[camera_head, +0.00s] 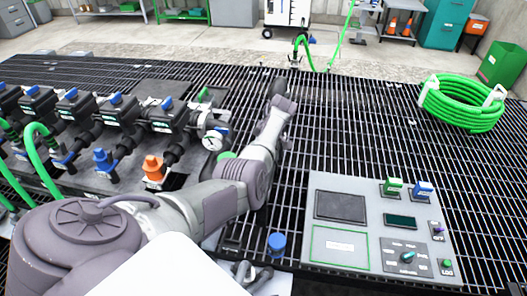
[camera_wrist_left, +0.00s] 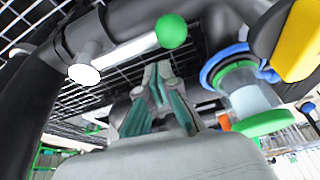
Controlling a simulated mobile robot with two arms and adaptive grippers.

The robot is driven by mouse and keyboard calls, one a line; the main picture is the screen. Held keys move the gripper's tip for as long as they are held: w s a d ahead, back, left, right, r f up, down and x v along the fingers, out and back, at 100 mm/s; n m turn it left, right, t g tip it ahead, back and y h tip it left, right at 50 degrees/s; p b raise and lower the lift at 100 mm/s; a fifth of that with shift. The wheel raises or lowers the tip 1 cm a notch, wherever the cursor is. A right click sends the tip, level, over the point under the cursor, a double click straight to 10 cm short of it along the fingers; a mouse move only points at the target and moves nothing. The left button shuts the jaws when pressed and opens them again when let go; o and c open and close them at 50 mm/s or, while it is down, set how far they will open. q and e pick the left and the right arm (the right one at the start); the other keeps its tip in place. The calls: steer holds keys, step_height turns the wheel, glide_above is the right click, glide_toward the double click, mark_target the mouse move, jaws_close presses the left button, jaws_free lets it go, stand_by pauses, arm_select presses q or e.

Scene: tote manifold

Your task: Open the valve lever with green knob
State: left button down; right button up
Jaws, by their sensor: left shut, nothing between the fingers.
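In the left wrist view, a green ball knob (camera_wrist_left: 172,31) sits on the end of a pale valve lever (camera_wrist_left: 128,50). The lever runs down and left to a pale round hub on a dark pipe (camera_wrist_left: 30,100). My left gripper (camera_wrist_left: 157,72) is shut with nothing between its fingers. In that picture its tips show below the knob and lever, and apart from them. In the head view my left arm reaches over the grating, and its fingers cannot be made out there. My right gripper is not in view.
A manifold (camera_head: 115,108) with blue-tipped valves and an orange cap (camera_head: 153,168) stands at left. A control panel (camera_head: 340,182) with buttons lies at front right. A coiled green hose (camera_head: 462,108) is at right. Open grating (camera_head: 345,120) lies right of my arm.

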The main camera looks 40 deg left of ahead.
arm_select(q)
step_height(320, 180, up, 10)
steer(key=d, duration=0.1)
steer(key=shift+w, duration=0.3)
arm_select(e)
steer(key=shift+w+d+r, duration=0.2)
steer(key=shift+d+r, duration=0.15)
